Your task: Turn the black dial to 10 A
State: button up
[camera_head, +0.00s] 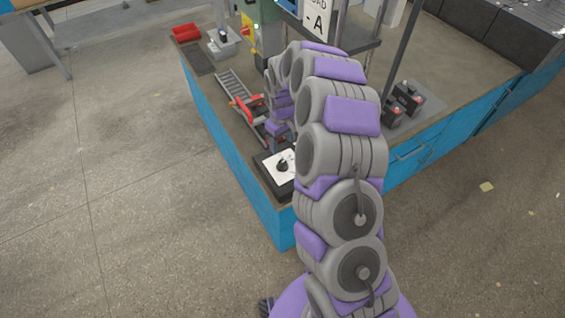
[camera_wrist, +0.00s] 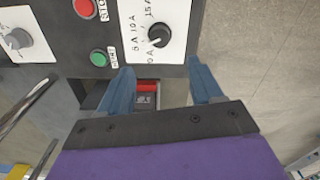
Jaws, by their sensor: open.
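The black dial (camera_wrist: 159,36) sits on a white plate (camera_wrist: 178,15) marked 0 A, 5 A, 10 A and 15 A in the wrist view. A pale mark on the dial seems to face the lower left, towards 0 A, but it is too small to be sure. In the head view the dial (camera_head: 282,166) is on the bench's near corner. My gripper (camera_wrist: 160,66) is open, its two blue fingers apart, with the tips just below the dial in the picture and not visibly touching it. In the head view my arm largely hides the gripper.
The dark panel also carries a red stop button (camera_wrist: 85,8), a green start button (camera_wrist: 99,58) and a grey knob (camera_wrist: 19,38). A roller conveyor (camera_head: 238,94) with a red part lies behind the dial. Black batteries (camera_head: 408,97) stand right of my arm.

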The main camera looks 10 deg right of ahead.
aim_at(282, 162)
jog(key=f, duration=0.3)
jog(key=f+b, duration=0.1)
jog(key=f, duration=0.3)
jog(key=f+b, duration=0.1)
jog(key=f, duration=0.3)
jog(key=shift+d+f, duration=0.15)
jog(key=shift+d, duration=0.2)
jog(key=shift+f, duration=0.25)
jog(key=shift+a+f, duration=0.1)
jog(key=shift+a, duration=0.4)
jog(key=shift+d, duration=0.3)
jog(key=c, duration=0.5)
jog(key=shift+a, duration=0.1)
jog(key=c, duration=0.6)
